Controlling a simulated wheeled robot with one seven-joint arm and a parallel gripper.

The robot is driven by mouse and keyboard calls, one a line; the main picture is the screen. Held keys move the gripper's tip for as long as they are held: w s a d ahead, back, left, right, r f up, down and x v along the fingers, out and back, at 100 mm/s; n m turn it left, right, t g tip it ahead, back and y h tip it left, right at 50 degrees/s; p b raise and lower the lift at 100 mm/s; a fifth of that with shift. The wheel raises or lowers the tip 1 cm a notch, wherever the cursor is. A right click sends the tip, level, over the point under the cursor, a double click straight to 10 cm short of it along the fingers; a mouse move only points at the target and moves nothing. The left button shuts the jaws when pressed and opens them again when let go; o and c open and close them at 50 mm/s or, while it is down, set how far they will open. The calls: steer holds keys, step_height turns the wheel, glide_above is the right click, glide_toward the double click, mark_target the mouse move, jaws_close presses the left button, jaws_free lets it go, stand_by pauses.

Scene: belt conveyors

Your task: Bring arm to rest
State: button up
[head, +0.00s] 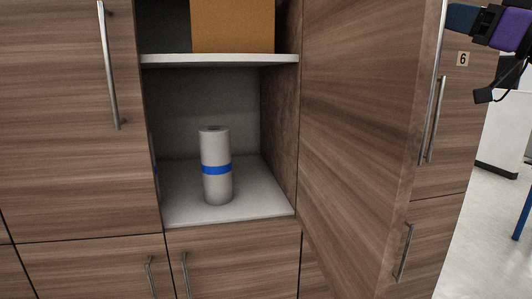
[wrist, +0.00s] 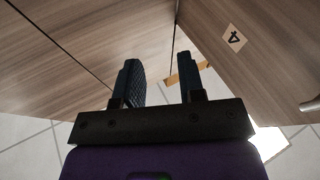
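My gripper (wrist: 160,82) shows in the wrist view with its two dark fingers apart and nothing between them. Wood-grain cabinet panels and a strip of tiled floor lie beyond the fingers. In the head view part of my purple and black arm (head: 503,27) shows at the top right corner, near the outer edge of the open cabinet door (head: 355,130).
A grey roll with a blue band (head: 216,185) stands upright on the lower shelf (head: 255,200) of the open cabinet. A tan box (head: 232,25) sits on the upper shelf (head: 220,60). Closed doors with metal handles flank it. Open floor (head: 490,220) shows at the right.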

steer(key=s+d+f+m+g+h, duration=0.2)
steer(key=d+f+m+h, duration=0.3)
steer(key=f+m+h, duration=0.6)
steer(key=s+a+f+n+g+h, duration=0.1)
steer(key=s+a+f+g, duration=0.2)
steer(key=s+f+g, duration=0.2)
steer(key=s+a+f+g+h, duration=0.1)
steer(key=s+a+f+g, duration=0.2)
steer(key=s+f, duration=0.5)
step_height(320, 180, down, 3)
steer(key=shift+s+f+n+g, duration=0.2)
steer(key=shift+s+n+g, duration=0.2)
steer(key=shift+g, duration=0.5)
